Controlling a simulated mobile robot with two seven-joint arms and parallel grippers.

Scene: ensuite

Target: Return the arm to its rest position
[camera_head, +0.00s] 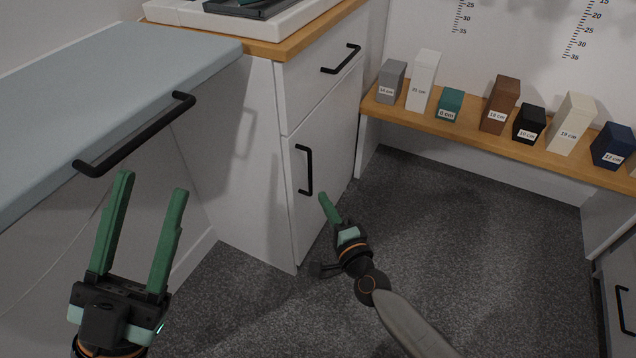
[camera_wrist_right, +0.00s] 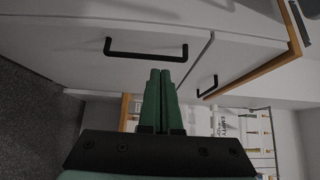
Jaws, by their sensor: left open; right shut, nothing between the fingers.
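My left gripper (camera_head: 152,182) has two green fingers spread apart and is empty. It is at the lower left, in front of the pale blue-grey top with a black bar handle. My right gripper (camera_head: 325,199) is in front of the white cabinet's lower door, near its vertical black handle (camera_head: 304,170), and appears apart from it. In the right wrist view its green fingers (camera_wrist_right: 160,75) are together with nothing between them. That view also shows a black handle (camera_wrist_right: 146,57) on a white front just beyond the fingertips.
A white cabinet (camera_head: 250,150) with a wooden top stands in the middle. The pale blue-grey surface (camera_head: 110,70) is at left. A wooden shelf (camera_head: 400,117) at right holds several labelled boxes, including a brown one (camera_head: 500,103). Dark carpet (camera_head: 480,240) in the middle right is clear.

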